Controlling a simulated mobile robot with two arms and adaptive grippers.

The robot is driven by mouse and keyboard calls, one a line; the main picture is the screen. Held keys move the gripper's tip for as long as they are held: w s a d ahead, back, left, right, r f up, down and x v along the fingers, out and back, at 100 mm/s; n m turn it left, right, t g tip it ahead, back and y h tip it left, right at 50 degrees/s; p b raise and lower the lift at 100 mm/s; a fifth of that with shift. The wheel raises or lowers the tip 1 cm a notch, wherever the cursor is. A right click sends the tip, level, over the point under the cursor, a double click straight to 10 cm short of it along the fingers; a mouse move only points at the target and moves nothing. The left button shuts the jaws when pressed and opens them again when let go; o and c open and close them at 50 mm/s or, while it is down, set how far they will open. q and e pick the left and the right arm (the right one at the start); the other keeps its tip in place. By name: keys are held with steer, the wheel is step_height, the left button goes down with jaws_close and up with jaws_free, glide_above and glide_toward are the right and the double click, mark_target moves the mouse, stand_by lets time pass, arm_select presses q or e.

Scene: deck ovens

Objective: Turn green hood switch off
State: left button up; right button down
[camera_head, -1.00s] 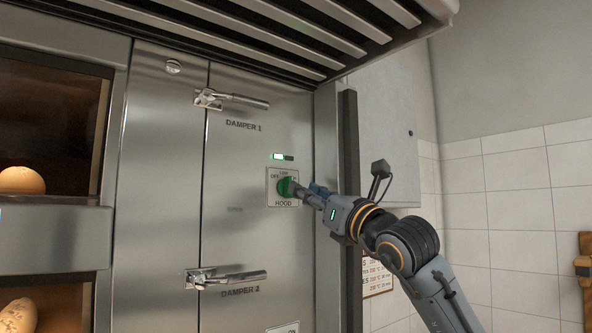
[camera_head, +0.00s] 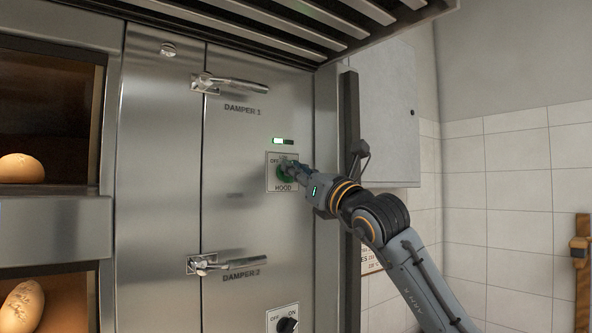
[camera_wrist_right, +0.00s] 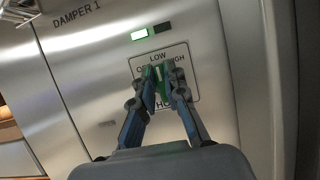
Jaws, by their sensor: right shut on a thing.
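In the right wrist view the plate reads LOW at the top and HIGH at the right; the green knob (camera_wrist_right: 158,72) sits between my fingertips. My right gripper (camera_head: 291,170) is shut on the knob from the right and partly hides it. In the right wrist view both fingers of the right gripper (camera_wrist_right: 161,88) flank the knob. Above the plate, an indicator (camera_head: 283,141) has its left part lit. My left gripper is not in view.
Damper 1 handle (camera_head: 235,87) is above and Damper 2 handle (camera_head: 232,263) below the switch. A black knob (camera_head: 287,325) sits lower on the panel. The slatted hood (camera_head: 290,25) overhangs the top. Oven decks with bread (camera_head: 22,168) are at left.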

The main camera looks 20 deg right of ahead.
steer(key=shift+n+y, duration=0.4)
steer(key=shift+n, duration=0.2)
steer(key=shift+a+n+g+y+p, duration=0.1)
steer(key=shift+n+g+y+p, duration=0.65)
steer(key=shift+n, duration=1.15)
steer(key=shift+d+n+g+y+p, duration=0.1)
steer(key=shift+n+g+y+p, duration=0.65)
steer(key=shift+n, duration=1.15)
steer(key=shift+a+n+g+y+p, duration=0.1)
steer(key=shift+n+g+y+p, duration=0.35)
steer(key=shift+n+p, duration=1.05)
steer(key=shift+n+y+b, duration=0.25)
steer(key=shift+n+b, duration=0.15)
steer(key=shift+n, duration=0.2)
steer(key=c, duration=1.4)
jaws_free()
steer(key=shift+s+f, duration=0.1)
steer(key=shift+s, duration=0.05)
